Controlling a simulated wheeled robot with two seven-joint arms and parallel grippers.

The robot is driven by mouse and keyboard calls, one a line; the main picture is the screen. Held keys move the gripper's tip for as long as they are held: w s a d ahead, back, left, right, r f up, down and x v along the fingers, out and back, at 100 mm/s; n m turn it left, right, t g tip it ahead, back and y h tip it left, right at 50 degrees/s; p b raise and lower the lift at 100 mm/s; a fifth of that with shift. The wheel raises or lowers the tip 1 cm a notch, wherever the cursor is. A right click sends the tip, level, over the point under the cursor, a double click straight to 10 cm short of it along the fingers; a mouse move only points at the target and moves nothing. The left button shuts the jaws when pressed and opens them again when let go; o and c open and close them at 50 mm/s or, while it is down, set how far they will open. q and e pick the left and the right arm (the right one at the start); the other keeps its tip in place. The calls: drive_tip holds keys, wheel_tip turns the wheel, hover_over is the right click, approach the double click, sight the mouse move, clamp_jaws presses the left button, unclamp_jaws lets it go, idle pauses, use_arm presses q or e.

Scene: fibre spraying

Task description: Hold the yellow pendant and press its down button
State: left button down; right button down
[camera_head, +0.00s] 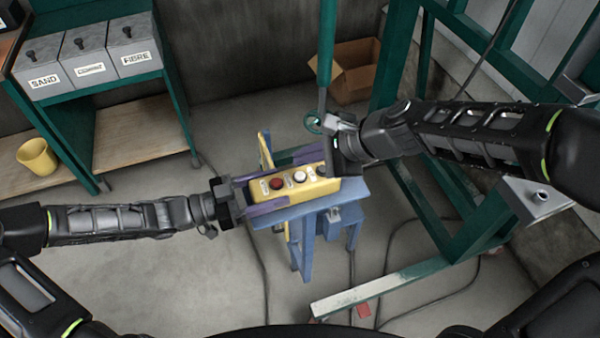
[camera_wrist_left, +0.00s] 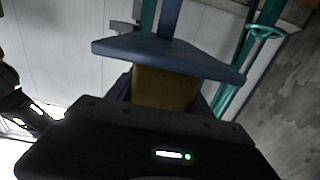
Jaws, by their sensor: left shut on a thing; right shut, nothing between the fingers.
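The yellow pendant (camera_head: 262,188) lies over a blue stand in the head view, with a red button, a white button and a darker one near its right end. My left gripper (camera_head: 284,181) is shut on the pendant from the left, its purplish fingers along the long sides. The pendant's yellow body also shows in the left wrist view (camera_wrist_left: 165,90), beyond the dark gripper body. My right gripper (camera_head: 338,165) is shut and empty at the pendant's right end, close over the darker button. I cannot tell whether it touches that button, and it partly hides that end.
The blue stand (camera_head: 352,190) is under the pendant; its plate also shows in the left wrist view (camera_wrist_left: 168,55). A green frame (camera_head: 455,235) stands at the right. A cardboard box (camera_head: 355,75) is behind. Labelled bins (camera_head: 88,55) and a yellow bucket (camera_head: 37,156) are at the left. Cables cross the floor.

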sight(304, 176)
drive_tip(key=shift+f, duration=1.25)
drive_tip(key=shift+f, duration=0.15)
idle(1.0)
drive_tip(key=shift+f, duration=0.3)
